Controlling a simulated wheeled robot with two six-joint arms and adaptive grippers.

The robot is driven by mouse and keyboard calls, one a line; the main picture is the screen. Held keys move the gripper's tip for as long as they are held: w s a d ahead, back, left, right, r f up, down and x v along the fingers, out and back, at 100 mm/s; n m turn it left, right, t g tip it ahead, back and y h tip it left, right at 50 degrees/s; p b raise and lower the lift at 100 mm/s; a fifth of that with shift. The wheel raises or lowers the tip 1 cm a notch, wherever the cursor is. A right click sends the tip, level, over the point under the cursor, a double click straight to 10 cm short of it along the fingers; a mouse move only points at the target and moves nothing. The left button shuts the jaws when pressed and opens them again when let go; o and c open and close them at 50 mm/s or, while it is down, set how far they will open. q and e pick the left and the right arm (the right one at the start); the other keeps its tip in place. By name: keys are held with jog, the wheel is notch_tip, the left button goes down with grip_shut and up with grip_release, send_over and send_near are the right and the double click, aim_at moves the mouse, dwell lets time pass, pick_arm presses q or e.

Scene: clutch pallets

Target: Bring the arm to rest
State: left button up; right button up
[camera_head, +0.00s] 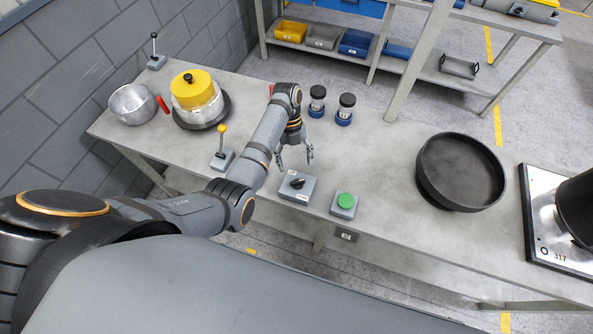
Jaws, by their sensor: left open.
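My left arm (208,208) comes in from the left and reaches up over the near edge of the grey table. My left gripper (295,158) points down over the table, between a lever with a yellow knob and a grey box with a rotary switch. Its fingers are spread, with nothing visible between them. It appears clear of the objects around it. My right gripper is not in view.
On the table (385,170) are the yellow-knob lever (222,150), rotary switch box (297,186), green button box (344,204), black round pan (460,172), silver pot (133,104), yellow-topped pot (194,90) and two small jars (317,101). A shelf (400,62) stands behind.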

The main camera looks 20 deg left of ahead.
pick_arm(q)
jog(key=shift+w+r, duration=0.1)
jog(key=shift+r, duration=0.25)
